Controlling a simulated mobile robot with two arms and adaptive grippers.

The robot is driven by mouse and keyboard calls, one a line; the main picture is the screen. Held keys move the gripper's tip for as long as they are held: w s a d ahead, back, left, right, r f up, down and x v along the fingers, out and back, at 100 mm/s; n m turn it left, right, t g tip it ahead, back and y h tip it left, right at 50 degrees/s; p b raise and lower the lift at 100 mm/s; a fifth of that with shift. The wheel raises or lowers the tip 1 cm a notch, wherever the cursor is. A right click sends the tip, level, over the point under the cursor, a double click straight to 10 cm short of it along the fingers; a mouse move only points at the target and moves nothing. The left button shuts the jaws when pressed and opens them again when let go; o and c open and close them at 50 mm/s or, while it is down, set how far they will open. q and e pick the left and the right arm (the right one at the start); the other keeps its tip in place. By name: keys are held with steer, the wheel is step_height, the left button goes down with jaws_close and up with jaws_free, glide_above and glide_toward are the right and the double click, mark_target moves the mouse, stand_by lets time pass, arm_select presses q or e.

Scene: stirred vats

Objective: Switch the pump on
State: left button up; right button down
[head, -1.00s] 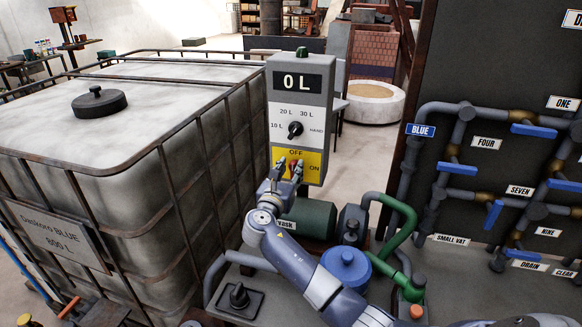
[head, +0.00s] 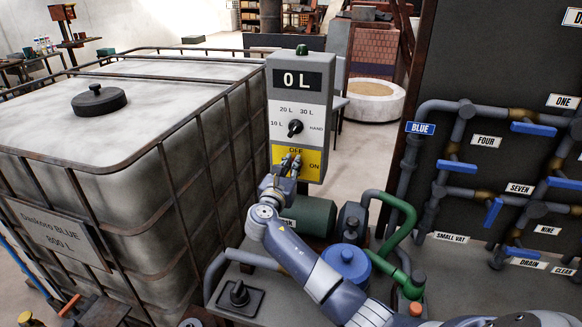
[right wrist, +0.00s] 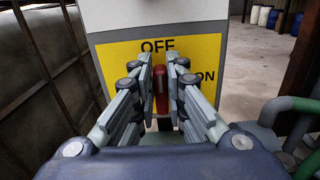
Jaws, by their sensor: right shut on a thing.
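The pump's control box (head: 314,142) is a grey panel with a "0 L" display (head: 298,81), a black selector knob (head: 295,128) and a yellow OFF/ON plate (head: 311,169). My right gripper (head: 291,160) is at the yellow plate. In the right wrist view a red switch handle (right wrist: 161,90) stands between the fingers of the gripper (right wrist: 161,92), which is shut on it. The handle looks upright, below the word OFF, with ON to its right. The fingers hide the handle in the head view. My left gripper is not in view.
A caged white tank (head: 150,120) labelled 800 L stands at left. A green pump (head: 312,217), a blue-lidded part (head: 346,262) and green pipe (head: 401,226) lie below the box. Pipes with blue valve handles (head: 457,167) cover the dark board at right.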

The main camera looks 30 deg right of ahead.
mark_target(303, 165)
steer(key=shift+f, duration=0.1)
steer(key=m+b, duration=0.2)
steer(key=m, duration=0.2)
steer(key=s+d+f+m+b, duration=0.1)
steer(key=m+b, duration=0.2)
steer(key=m, duration=0.1)
steer(key=f+m+b, duration=0.1)
steer(key=m+b, duration=0.2)
steer(key=m, duration=0.2)
steer(key=shift+s+d, duration=0.15)
steer(key=shift+s, duration=0.15)
steer(key=shift+f+m+b, duration=0.15)
steer(key=shift+m+b, duration=0.75)
steer(key=shift+m, duration=0.25)
steer(key=shift+f+m+b, duration=0.1)
steer(key=shift+m+b, duration=0.75)
steer(key=shift+m, duration=0.3)
steer(key=c, duration=1.6)
jaws_free()
steer(key=shift+r, duration=0.1)
